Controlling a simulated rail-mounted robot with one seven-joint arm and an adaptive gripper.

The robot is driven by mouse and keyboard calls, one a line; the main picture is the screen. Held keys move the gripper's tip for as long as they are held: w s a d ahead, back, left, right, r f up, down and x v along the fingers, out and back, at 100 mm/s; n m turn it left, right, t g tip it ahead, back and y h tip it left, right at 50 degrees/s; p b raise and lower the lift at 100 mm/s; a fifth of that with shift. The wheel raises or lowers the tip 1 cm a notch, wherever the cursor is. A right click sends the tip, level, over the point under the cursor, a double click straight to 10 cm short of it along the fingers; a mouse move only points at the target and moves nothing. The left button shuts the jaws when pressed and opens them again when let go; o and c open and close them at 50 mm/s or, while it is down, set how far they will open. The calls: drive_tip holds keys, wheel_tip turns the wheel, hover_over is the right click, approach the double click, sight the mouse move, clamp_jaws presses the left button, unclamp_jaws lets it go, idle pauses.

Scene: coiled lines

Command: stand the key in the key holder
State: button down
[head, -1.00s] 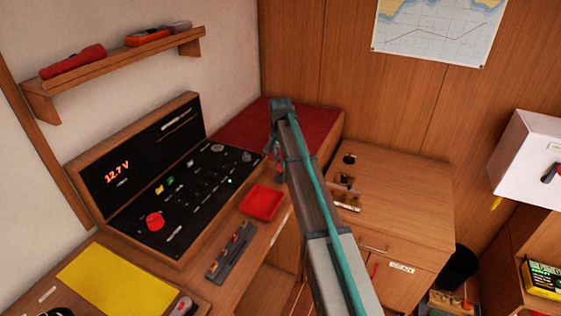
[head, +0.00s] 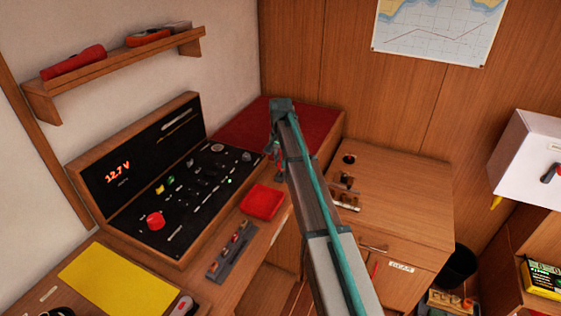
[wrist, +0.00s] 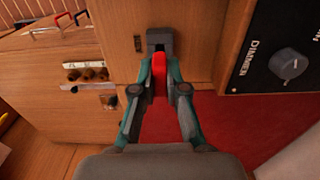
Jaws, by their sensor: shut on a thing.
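My gripper (wrist: 160,78) is shut on a narrow red piece, which I take to be the key (wrist: 159,72). In the wrist view it stands between the fingers, with a dark grey part just beyond it; where one ends is hard to tell. In the head view my gripper (head: 274,148) hangs low at the arm's far end, in front of the red mat, with only a speck of red showing. I cannot single out the key holder for certain. Small fittings (head: 345,200) with brown knobs (wrist: 87,73) are on the wooden cabinet to the right.
The red mat (head: 235,135) lies behind and left of the arm. The instrument panel (head: 190,195) is left, with a dimmer knob (wrist: 288,65) near my gripper. A red tray (head: 262,202) and a grey strip (head: 228,251) lie on the ledge. The cabinet top (head: 410,195) has free room.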

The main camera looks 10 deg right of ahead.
drive_tip(key=shift+f, duration=1.65)
idle(2.5)
drive_tip(key=c, duration=1.1)
unclamp_jaws()
drive_tip(key=shift+r, duration=0.1)
wheel_tip(320, 180, up, 12)
drive_tip(key=shift+f, duration=0.1)
